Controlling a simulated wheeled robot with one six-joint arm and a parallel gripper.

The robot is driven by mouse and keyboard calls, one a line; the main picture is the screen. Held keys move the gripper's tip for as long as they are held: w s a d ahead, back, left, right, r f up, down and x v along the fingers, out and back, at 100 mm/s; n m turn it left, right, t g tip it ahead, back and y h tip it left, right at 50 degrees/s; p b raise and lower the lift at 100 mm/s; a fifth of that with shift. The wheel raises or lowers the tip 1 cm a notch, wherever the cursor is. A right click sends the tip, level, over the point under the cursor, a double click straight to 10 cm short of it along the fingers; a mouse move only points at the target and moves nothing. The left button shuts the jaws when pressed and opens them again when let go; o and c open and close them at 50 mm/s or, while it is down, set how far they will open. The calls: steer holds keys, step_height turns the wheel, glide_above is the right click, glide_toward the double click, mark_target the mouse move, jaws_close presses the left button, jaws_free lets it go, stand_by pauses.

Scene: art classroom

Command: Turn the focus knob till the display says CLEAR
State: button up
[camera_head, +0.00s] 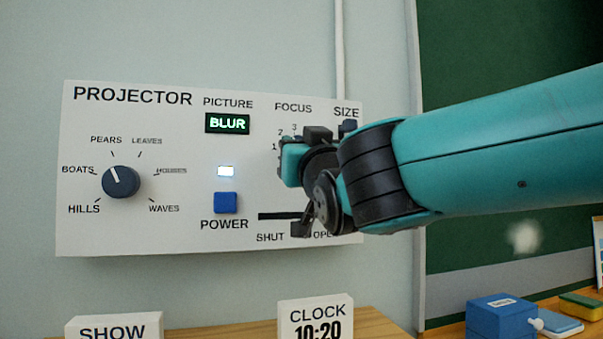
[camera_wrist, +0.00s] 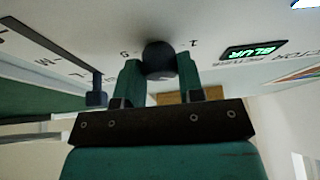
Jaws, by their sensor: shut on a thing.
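The projector panel (camera_head: 140,235) is a white board on the wall. Its small PICTURE display (camera_head: 228,123) reads BLUR in green letters, and it also shows in the wrist view (camera_wrist: 254,50). The dark round focus knob (camera_wrist: 160,58) sits between the two teal fingers of my gripper (camera_wrist: 159,80), which is shut on it. In the head view my gripper (camera_head: 290,162) covers the knob under the word FOCUS. Only a few scale numbers, such as 1, 2 and 3, show beside it. The knob's pointer cannot be made out.
A picture dial (camera_head: 121,181) points between BOATS and PEARS. A blue POWER button (camera_head: 226,203) sits below a lit white lamp (camera_head: 226,171). A SIZE control (camera_head: 347,126) and a SHUT–OPEN slot (camera_head: 277,216) lie close to my gripper. A clock (camera_head: 316,318) stands below.

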steer(key=shift+m+b, duration=0.45)
steer(key=shift+m, duration=0.05)
steer(key=o, duration=0.9)
steer(key=shift+o, duration=0.2)
steer(key=b+v, duration=0.6)
steer(key=v, duration=1.1)
steer(key=shift+s+b, duration=0.25)
steer(key=shift+b, duration=0.05)
steer(key=shift+f, duration=0.1)
